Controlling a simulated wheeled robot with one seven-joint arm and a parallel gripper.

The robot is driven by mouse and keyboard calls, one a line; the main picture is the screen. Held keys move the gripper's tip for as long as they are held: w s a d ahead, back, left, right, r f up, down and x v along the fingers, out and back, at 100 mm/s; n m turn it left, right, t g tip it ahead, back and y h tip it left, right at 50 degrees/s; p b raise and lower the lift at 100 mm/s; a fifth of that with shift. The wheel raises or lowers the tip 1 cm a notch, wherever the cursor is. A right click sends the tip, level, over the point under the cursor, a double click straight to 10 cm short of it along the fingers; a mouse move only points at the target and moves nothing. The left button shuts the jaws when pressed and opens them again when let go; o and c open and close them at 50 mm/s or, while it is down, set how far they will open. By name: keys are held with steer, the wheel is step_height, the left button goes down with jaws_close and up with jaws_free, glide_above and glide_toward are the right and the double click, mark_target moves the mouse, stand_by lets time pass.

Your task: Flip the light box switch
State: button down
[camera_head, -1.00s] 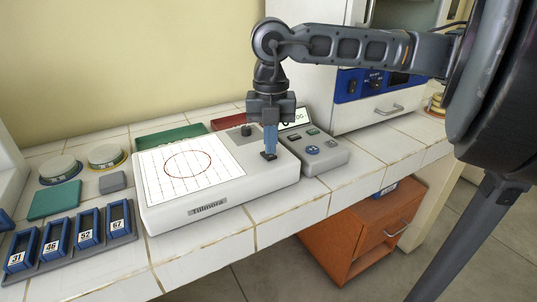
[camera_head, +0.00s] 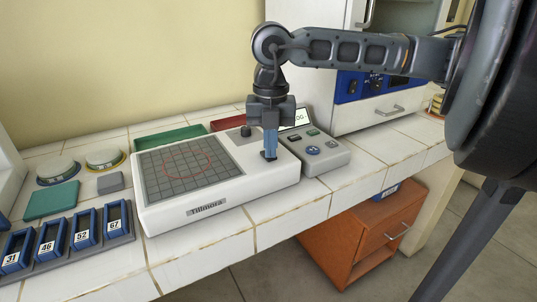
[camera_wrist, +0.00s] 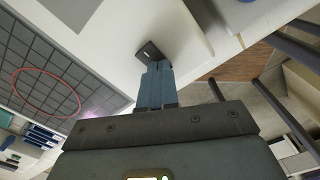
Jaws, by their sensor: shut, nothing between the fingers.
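The white light box (camera_head: 222,197) lies on the tiled bench, with a gridded panel (camera_head: 160,178) and a red circle on it. The panel is dark grey now. Its small black switch (camera_wrist: 149,52) is on the right part of the top, and shows in the wrist view just beyond my fingertips. My gripper (camera_head: 269,157) points straight down over the switch, its blue fingers together with nothing between them. The fingertips are at or very close to the switch; in the head view they mostly hide it. A dark knob (camera_head: 246,131) stands behind the gripper on the box.
A grey device with buttons and a display (camera_head: 318,152) stands close to the right of the box. Green (camera_head: 170,138) and red (camera_head: 228,123) trays lie behind. A rack of blue numbered holders (camera_head: 70,248) and two round dishes (camera_head: 58,170) are at left.

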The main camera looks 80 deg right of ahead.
steer(key=shift+r+p, duration=1.2)
steer(key=shift+r, duration=2.3)
